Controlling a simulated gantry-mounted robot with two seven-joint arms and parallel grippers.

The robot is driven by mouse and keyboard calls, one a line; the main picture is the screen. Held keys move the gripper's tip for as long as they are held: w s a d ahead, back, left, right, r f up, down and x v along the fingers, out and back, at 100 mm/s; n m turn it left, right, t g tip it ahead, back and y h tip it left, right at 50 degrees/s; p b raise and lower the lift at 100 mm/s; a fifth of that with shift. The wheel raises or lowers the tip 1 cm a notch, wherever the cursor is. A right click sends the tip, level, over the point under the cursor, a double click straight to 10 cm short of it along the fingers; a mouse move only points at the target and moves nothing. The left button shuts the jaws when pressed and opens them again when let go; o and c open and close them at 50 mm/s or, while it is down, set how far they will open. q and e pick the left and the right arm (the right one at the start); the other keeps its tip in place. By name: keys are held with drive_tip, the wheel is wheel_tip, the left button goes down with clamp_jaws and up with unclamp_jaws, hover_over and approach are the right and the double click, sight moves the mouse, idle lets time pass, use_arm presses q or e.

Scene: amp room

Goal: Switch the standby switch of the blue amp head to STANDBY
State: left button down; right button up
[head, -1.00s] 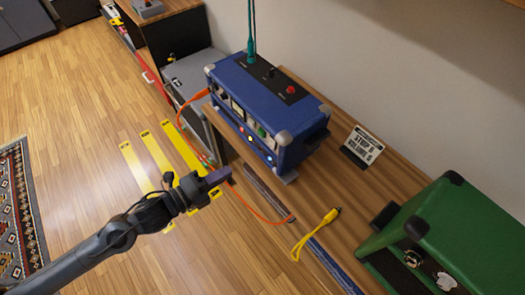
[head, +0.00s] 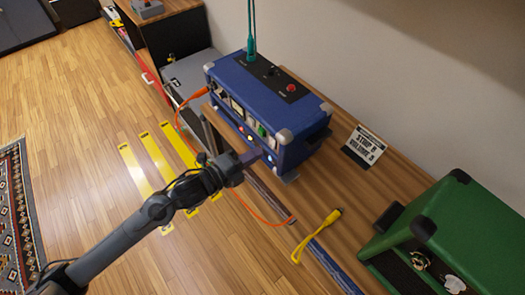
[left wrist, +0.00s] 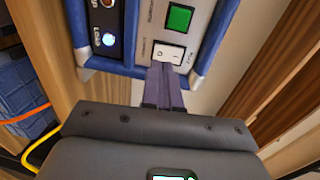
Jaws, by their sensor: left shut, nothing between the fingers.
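The blue amp head (head: 262,100) stands on the wooden bench, its front panel facing the floor side. In the left wrist view a white rocker switch (left wrist: 168,52) sits on that panel beside a lit green switch (left wrist: 180,17); the small lettering is too blurred to read. My left gripper (head: 264,154) is shut and empty, its fingers pointing at the lower right part of the front panel. In the left wrist view the shut fingertips (left wrist: 163,68) are right at the edge of the white rocker; I cannot tell whether they touch. My right gripper is out of view.
An orange cable (head: 240,203) loops from the blue amp past my left arm. A small sign (head: 364,145) and a green amp (head: 442,225) stand to the right.

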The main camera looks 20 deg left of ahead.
use_arm(q)
drive_tip(key=shift+b+x, duration=0.3)
drive_tip(key=shift+x, duration=1.45)
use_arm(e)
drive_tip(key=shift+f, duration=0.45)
use_arm(q)
drive_tip(key=shift+w+f+t+h+b, duration=0.15)
drive_tip(key=shift+f+t+h+b, duration=0.2)
drive_tip(key=shift+b, duration=0.65)
drive_tip(key=shift+w+d+r, duration=0.1)
drive_tip(key=shift+d, duration=0.05)
drive_tip(key=shift+s, duration=0.45)
drive_tip(key=p, duration=0.3)
approach(271, 146)
drive_tip(key=s+a+f, duration=0.2)
drive_tip(key=s+a, duration=0.1)
drive_tip(key=s, duration=0.2)
drive_tip(key=shift+s, duration=0.35)
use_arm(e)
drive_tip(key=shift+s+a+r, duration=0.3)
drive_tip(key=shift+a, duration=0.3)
use_arm(q)
drive_tip(key=shift+f, duration=0.15)
